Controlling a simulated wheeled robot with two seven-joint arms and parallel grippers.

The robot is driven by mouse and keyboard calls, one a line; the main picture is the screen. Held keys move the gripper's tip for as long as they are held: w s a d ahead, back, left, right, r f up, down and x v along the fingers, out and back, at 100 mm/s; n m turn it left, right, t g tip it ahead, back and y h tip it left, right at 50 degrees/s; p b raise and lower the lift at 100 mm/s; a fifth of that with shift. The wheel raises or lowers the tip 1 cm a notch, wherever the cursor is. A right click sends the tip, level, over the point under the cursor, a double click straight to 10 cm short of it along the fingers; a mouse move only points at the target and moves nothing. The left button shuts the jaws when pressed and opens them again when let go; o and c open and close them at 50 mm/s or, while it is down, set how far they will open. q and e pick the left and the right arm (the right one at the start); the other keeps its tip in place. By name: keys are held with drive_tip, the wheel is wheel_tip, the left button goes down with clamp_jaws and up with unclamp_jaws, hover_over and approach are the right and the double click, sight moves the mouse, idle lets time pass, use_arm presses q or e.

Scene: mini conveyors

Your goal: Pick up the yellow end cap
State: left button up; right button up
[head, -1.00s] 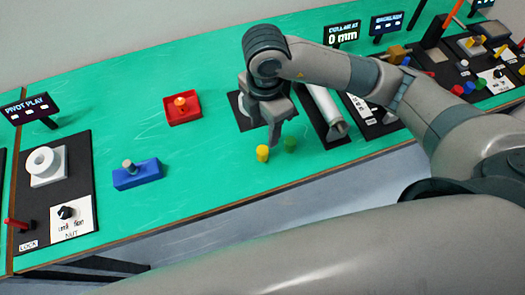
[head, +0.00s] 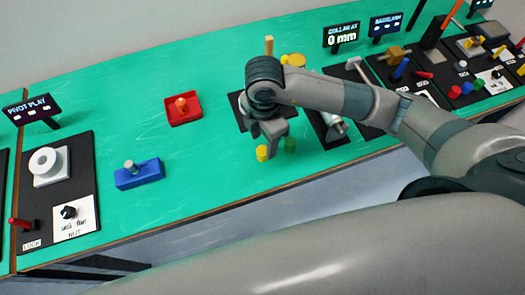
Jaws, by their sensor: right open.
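The yellow end cap (head: 263,153) is a small yellow cylinder standing on the green table near its front edge. A similar green cap (head: 290,144) stands just to its right. My right gripper (head: 272,139) points down above and just behind the two caps, with nothing visible in it. It is open, though the gap between its fingers is hard to see from here. Whether a finger touches the yellow cap cannot be told. My left gripper is not in view.
A blue block with a peg (head: 139,174) and a red tray (head: 183,108) stand to the left. A dark panel with a pale tube (head: 335,128) lies right of my gripper. Further panels with small parts fill the right. Green table between blue block and caps is clear.

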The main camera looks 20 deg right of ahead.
sight(263, 150)
drive_tip(key=shift+a+f+p, duration=0.1)
drive_tip(key=shift+f+p, duration=0.6)
drive_tip(key=shift+f, duration=1.25)
drive_tip(key=c, duration=1.1)
